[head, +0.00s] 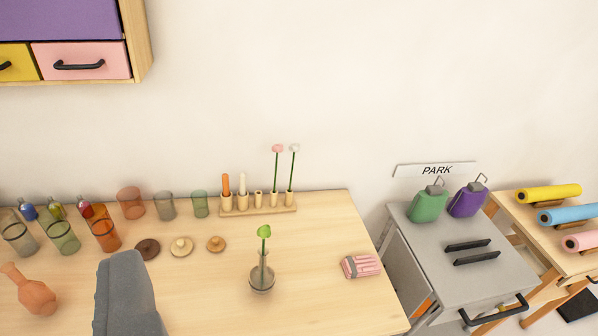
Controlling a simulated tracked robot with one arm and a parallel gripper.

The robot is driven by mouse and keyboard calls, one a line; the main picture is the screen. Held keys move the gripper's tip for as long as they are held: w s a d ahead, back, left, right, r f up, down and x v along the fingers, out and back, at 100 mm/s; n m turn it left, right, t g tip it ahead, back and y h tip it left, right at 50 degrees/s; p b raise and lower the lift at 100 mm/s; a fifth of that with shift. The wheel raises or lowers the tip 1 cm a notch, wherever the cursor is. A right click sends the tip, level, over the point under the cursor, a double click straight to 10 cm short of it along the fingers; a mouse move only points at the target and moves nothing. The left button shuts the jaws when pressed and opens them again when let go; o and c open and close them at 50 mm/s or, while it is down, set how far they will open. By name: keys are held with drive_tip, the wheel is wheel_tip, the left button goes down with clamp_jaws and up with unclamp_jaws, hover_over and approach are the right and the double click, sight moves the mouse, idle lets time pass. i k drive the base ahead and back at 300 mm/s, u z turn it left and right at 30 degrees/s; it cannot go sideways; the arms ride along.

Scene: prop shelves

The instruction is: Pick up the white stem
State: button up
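The white stem (294,149) is a thin green stalk with a small white bloom on top. It stands upright in the right-end cup of a wooden rack (284,210) at the back of the wooden table, near the wall. A similar stem with a pink bloom (277,148) stands just left of it in the same rack. A grey blocky shape, which looks like part of my own arm, rises at the lower left, well away from the stem. No gripper fingers show.
Orange and white candles stand left in the rack. A clear vase (262,277) with a green bud stands in front. Several coloured glasses (165,205) and round lids (181,246) are left. A pink bundle (361,266) lies right. A grey cabinet (459,284) adjoins the right side.

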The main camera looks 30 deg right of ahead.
sight(293, 148)
drive_tip(key=k, duration=1)
drive_tip(key=z, duration=0.35)
drive_tip(key=i, duration=1)
drive_tip(key=z, duration=0.45)
drive_tip(key=i, duration=1.25)
drive_tip(key=u, duration=0.25)
